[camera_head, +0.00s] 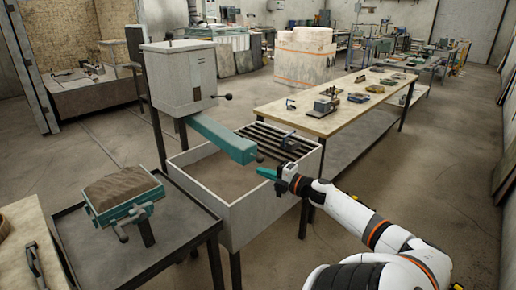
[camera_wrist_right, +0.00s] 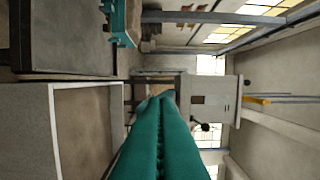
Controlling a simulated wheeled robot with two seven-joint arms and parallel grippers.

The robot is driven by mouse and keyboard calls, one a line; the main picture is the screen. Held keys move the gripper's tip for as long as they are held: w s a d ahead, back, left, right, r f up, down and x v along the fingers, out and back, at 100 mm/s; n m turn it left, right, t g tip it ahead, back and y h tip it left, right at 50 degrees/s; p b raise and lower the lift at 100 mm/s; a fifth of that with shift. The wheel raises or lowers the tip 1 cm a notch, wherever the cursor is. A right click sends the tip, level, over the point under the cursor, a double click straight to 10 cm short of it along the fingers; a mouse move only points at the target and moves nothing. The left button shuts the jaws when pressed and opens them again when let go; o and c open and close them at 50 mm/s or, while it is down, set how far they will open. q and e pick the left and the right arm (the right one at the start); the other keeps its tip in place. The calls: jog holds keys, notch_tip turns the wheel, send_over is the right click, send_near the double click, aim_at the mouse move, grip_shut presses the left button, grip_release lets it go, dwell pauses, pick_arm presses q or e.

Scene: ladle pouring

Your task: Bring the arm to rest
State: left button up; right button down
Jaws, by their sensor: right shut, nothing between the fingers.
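My right arm (camera_head: 375,225) reaches in from the lower right of the head view, white with dark and orange bands. Its right gripper (camera_head: 266,172) has teal fingers and is held over the right side of the grey open bin, near the end of the teal chute. In the right wrist view the teal fingers (camera_wrist_right: 158,98) lie together along a seam, with nothing between them. My left gripper is not in view.
The grey open bin (camera_head: 240,215) has a slatted rack (camera_head: 278,139) at its back. The teal chute (camera_head: 222,138) slopes from a grey box (camera_head: 180,75). A teal-framed sand mould (camera_head: 120,188) stands on the dark table (camera_head: 185,235). A long workbench (camera_head: 290,103) is behind. Floor at right is clear.

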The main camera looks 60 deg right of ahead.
jog(key=shift+d+f, duration=0.1)
dwell(0.3)
